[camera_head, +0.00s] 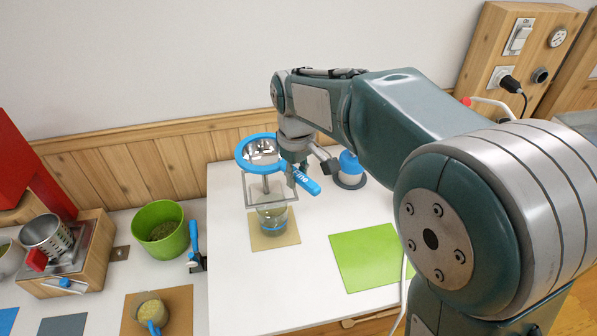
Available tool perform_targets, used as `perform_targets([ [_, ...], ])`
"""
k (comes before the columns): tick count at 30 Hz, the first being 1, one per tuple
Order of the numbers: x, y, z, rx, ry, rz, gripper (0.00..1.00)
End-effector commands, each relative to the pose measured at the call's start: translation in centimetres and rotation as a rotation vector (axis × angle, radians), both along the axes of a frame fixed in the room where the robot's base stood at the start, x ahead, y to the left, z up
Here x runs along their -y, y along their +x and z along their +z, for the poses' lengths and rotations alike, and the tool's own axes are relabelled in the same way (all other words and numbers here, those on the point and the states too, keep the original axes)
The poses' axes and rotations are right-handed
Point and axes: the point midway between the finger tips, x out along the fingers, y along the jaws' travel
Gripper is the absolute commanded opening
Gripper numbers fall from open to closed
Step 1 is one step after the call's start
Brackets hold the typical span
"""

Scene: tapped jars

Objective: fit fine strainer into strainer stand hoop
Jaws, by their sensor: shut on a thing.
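The fine strainer (243,160) has a blue rim, a shiny metal bowl and a blue handle marked "Fine". My gripper (292,175) is shut on its handle, near the rim. The strainer stand (248,192) looks like a pale grey squarish frame on the white table, just below the strainer in the picture. The strainer's bowl appears over the stand's back part. I cannot tell whether it touches the stand; the hoop cannot be made out clearly. A glass jar (271,221) with a blue band stands under the frame on a tan mat (288,240).
A blue-and-white container (351,167) stands on a dark round base right of my gripper. A green mat (365,258) lies bare at front right. A green bowl (160,222), blue-handled tool (194,240) and wooden box (90,262) are at left. The table's front left is clear.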

Motion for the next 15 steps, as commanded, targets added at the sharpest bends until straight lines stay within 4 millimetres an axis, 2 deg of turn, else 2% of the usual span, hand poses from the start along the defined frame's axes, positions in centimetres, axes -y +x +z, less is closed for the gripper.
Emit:
perform_targets([
  [15, 0.1, 0.0, -3.1, -0.001, 0.001, -0.001, 0.00],
])
